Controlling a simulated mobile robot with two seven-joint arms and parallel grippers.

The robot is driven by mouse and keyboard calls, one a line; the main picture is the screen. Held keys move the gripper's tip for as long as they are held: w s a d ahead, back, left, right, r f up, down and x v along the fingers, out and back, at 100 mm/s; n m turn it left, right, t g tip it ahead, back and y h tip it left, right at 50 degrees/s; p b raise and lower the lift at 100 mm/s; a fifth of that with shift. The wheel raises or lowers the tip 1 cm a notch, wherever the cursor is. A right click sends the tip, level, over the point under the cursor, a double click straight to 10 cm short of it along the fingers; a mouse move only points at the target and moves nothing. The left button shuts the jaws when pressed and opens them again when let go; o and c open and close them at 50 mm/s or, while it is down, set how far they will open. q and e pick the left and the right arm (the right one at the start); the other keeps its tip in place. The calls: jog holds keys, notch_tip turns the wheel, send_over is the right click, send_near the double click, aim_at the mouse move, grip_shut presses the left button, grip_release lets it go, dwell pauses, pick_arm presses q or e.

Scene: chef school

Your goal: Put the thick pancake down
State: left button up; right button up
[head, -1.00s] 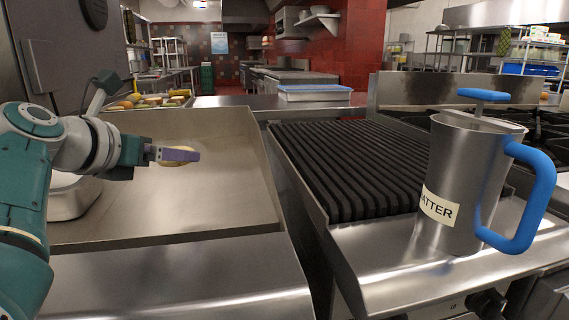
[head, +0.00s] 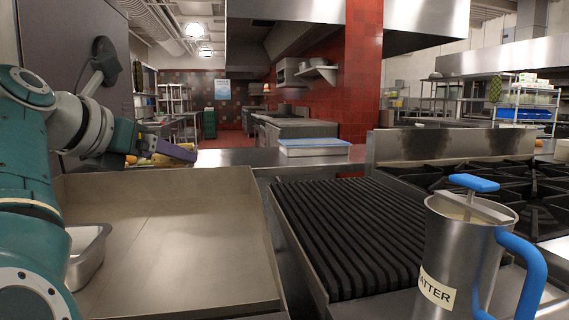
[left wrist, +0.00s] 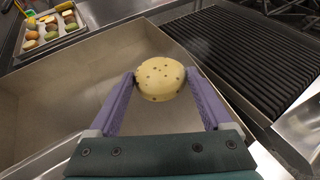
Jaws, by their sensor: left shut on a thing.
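The thick pancake (left wrist: 160,78) is a pale yellow round disc with dark specks. In the left wrist view it sits between the purple fingers of my left gripper (left wrist: 163,86), which is shut on it. In the head view my left gripper (head: 172,150) is at the left, held above the back part of the steel griddle (head: 175,230); the pancake is hard to make out there. Below the pancake, the griddle surface in the wrist view is bare. My right gripper is not in view.
A ribbed black grill (head: 350,235) is right of the griddle. A steel batter pitcher (head: 462,260) with a blue handle stands at the front right. A steel pan (head: 88,258) is at the left. A tray of food (left wrist: 52,32) lies behind the griddle. A blue-edged container (head: 314,148) stands at the back.

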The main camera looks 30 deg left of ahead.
pick_arm(q)
jog(key=shift+s+d+r+p, duration=0.3)
jog(key=shift+s+p, duration=0.05)
jog(key=shift+p, duration=0.2)
jog(key=b, duration=0.5)
send_over(175, 284)
notch_tip(175, 284, down, 15)
jog(key=shift+f, duration=0.2)
notch_tip(175, 284, down, 5)
jog(key=shift+r+b, duration=0.1)
jog(key=shift+b, duration=1.15)
jog(key=shift+f, duration=0.25)
jog(key=o, duration=1.1)
jog(key=shift+o, duration=0.2)
